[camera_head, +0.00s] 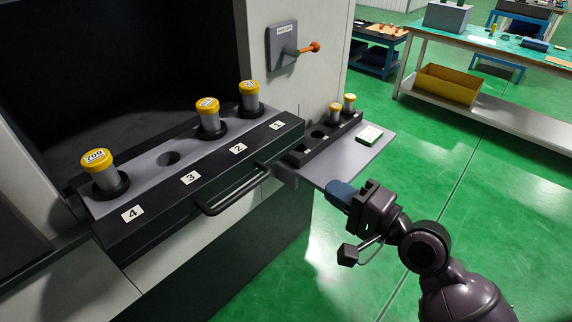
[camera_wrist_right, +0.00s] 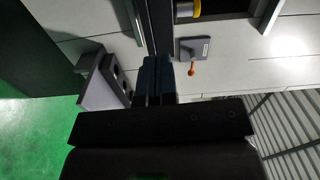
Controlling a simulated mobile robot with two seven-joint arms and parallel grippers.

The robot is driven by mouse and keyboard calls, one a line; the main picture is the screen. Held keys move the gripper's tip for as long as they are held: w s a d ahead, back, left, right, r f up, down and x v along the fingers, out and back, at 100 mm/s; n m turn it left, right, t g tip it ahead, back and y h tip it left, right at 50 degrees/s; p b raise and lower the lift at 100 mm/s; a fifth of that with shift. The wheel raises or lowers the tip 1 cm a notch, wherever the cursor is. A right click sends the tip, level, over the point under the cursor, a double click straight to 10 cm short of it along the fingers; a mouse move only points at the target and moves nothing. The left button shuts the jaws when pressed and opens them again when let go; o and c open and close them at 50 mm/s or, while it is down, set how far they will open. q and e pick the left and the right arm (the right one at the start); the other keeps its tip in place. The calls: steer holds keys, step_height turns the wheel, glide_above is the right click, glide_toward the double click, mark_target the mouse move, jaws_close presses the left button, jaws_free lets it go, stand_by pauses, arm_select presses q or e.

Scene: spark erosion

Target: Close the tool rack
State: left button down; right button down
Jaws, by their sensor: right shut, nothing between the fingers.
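The tool rack (camera_head: 136,232) is a long dark drawer with a black bar handle (camera_head: 235,190) and labels 4, 3, 2 and 1 along its front. It stands pulled out from the machine's dark opening. Yellow-capped tools stand in three of its holders, and the hole behind label 3 is empty. My right gripper (camera_head: 338,194) is shut and empty, with blue fingers, to the right of the handle and apart from it. Its fingers (camera_wrist_right: 155,78) also show in the right wrist view. My left gripper is not in view.
A side shelf (camera_head: 372,152) with a black holder, two yellow-capped tools and a small white-green box juts out right of the rack. A panel with an orange-knobbed lever (camera_head: 312,47) is on the machine wall. Green floor is clear at the right. A workbench (camera_head: 500,121) stands farther back.

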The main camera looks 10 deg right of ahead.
glide_toward(271, 152)
steer(key=shift+m, duration=0.3)
steer(key=x, duration=0.6)
steer(key=shift+w+a+p, duration=0.1)
steer(key=shift+a+p, duration=0.05)
steer(key=shift+p, duration=0.25)
steer(key=shift+w+a, duration=0.3)
steer(key=shift+w, duration=0.1)
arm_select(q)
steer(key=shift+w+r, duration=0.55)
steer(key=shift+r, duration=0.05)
arm_select(e)
steer(key=shift+w, duration=0.1)
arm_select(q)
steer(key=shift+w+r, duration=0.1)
arm_select(e)
steer(key=shift+a, duration=0.1)
